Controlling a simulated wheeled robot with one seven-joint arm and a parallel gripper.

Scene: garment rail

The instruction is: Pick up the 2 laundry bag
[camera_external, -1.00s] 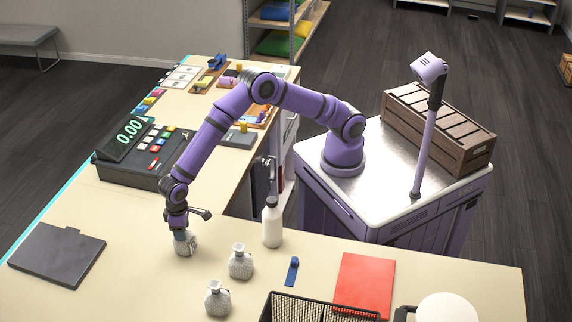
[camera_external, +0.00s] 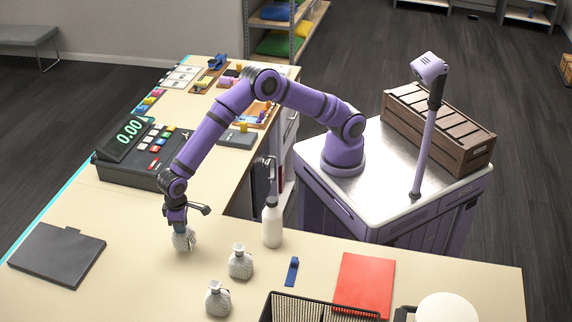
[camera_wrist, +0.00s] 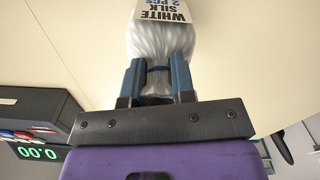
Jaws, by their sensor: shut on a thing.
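My gripper (camera_external: 179,227) is shut on the neck of a small pale laundry bag (camera_external: 184,240). In the wrist view the fingers (camera_wrist: 157,80) close around the bag's gathered top, and the bag (camera_wrist: 160,38) carries a label reading "WHITE SILK 2 PCS". The bag hangs upright, seemingly just above the counter. Two similar pale bags stand on the counter to its right, one nearer the bottle (camera_external: 240,262) and one closer to the front (camera_external: 217,299). Their labels cannot be read.
A white bottle (camera_external: 273,222) stands right of my gripper. A black register (camera_external: 150,158) and a dark flat plate (camera_external: 57,254) lie left. A blue clip-like item (camera_external: 292,271), a red folder (camera_external: 364,286) and a black wire basket (camera_external: 320,305) are right. Counter around the held bag is clear.

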